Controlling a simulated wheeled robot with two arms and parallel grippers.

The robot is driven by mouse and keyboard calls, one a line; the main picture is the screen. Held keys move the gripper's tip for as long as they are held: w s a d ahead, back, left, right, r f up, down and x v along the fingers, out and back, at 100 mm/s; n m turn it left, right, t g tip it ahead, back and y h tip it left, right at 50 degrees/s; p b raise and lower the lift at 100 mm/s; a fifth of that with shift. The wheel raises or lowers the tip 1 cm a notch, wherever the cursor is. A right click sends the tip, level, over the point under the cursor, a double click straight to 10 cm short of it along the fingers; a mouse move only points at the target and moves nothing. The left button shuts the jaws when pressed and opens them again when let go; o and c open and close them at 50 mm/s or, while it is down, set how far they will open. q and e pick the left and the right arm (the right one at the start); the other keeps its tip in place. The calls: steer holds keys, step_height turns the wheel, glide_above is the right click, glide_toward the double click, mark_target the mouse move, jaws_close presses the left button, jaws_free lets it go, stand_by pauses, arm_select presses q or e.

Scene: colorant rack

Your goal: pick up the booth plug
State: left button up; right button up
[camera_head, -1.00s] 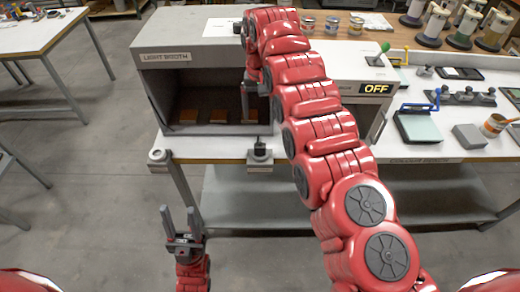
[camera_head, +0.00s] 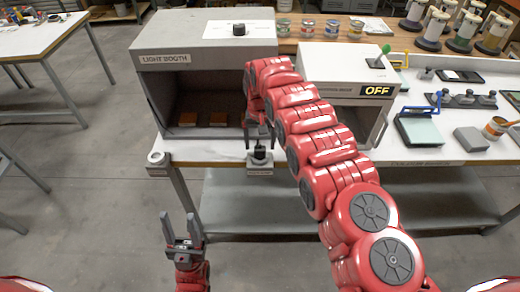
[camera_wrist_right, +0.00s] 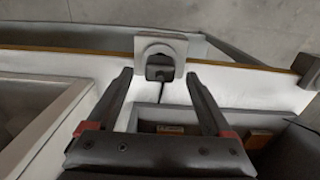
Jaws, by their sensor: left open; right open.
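The booth plug (camera_head: 260,152) is a small black plug standing at the table's front edge, below the light booth. In the right wrist view the plug (camera_wrist_right: 160,68) sits on a pale square socket plate (camera_wrist_right: 171,46), with a dark cord running from it toward me. My right gripper (camera_head: 259,146) is open just above the plug. In the wrist view its fingertips (camera_wrist_right: 158,76) lie on either side of the plug, which is near the tips; I cannot tell whether they touch it. My left gripper (camera_head: 180,218) is open and empty in front of the table, away from the plug.
The grey light booth (camera_head: 205,62) stands behind the plug, with orange-brown blocks (camera_head: 188,119) inside. A white machine with an OFF display (camera_head: 377,90) stands to its right. My right arm crosses in front of this machine.

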mark_target(260, 154)
step_height(260, 154, down, 2)
steer(key=shift+s+f, duration=0.1)
steer(key=shift+f, duration=0.3)
steer(key=shift+c, duration=0.2)
jaws_close()
